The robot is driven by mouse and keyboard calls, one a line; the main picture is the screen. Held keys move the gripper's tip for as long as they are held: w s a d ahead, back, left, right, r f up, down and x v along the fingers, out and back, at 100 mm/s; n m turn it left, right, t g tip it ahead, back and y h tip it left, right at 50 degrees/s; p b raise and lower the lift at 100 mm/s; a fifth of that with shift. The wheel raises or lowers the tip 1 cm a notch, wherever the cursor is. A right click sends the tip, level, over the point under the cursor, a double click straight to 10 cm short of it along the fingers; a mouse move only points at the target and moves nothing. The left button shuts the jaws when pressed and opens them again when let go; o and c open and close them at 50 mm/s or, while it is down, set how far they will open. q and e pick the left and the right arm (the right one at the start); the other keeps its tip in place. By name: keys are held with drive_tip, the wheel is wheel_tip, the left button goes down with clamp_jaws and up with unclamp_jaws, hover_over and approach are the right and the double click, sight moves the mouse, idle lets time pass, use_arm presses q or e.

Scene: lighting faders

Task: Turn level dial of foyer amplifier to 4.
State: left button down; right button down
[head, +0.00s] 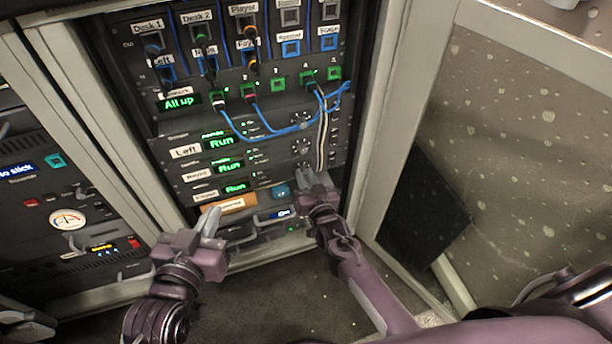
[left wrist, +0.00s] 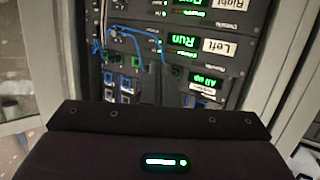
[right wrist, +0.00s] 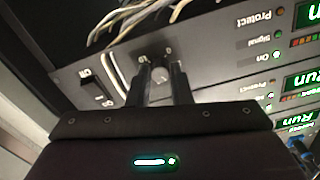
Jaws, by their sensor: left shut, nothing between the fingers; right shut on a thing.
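The stack of three amplifiers with green Run displays is in the rack in the head view. The lowest, which I take as the foyer amplifier (head: 236,187), has a label too blurred to read surely. My right gripper (head: 316,178) is at its right end, shut on the level dial. In the right wrist view the fingers (right wrist: 161,84) flank the grey dial (right wrist: 160,64), with pale marks beside it; the pointer and numbers cannot be read.
A rocker switch (right wrist: 96,88) sits beside the dial. Pale cables (right wrist: 150,15) hang near it. Blue patch cables (head: 270,133) loop above the amplifiers. An orange-brown labelled box (head: 228,204) is below them. A speckled panel (head: 500,120) stands to the right.

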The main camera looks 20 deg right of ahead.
sight(304, 174)
use_arm(q)
drive_tip(key=shift+s+f, duration=0.25)
drive_tip(key=shift+f, duration=0.4)
use_arm(e)
drive_tip(key=shift+m, duration=0.4)
drive_tip(key=c, duration=1.3)
unclamp_jaws()
drive_tip(key=shift+s, duration=0.15)
drive_tip(key=s+p, duration=0.1)
drive_tip(key=s, duration=0.2)
drive_tip(key=shift+s+d+p, duration=0.1)
drive_tip(key=shift+s+p, duration=0.2)
drive_tip(key=shift+s, duration=0.1)
use_arm(q)
drive_tip(key=s+a+f+g+y, duration=0.2)
drive_tip(key=s+f+g+y, duration=0.1)
drive_tip(key=s+f+g, duration=0.5)
wheel_tip(304, 174, down, 4)
drive_tip(key=shift+s+a+f+p, duration=0.3)
drive_tip(key=shift+s+p, duration=0.1)
drive_tip(key=shift+s, duration=0.7)
use_arm(e)
drive_tip(key=s, duration=0.3)
drive_tip(key=shift+s, duration=0.35)
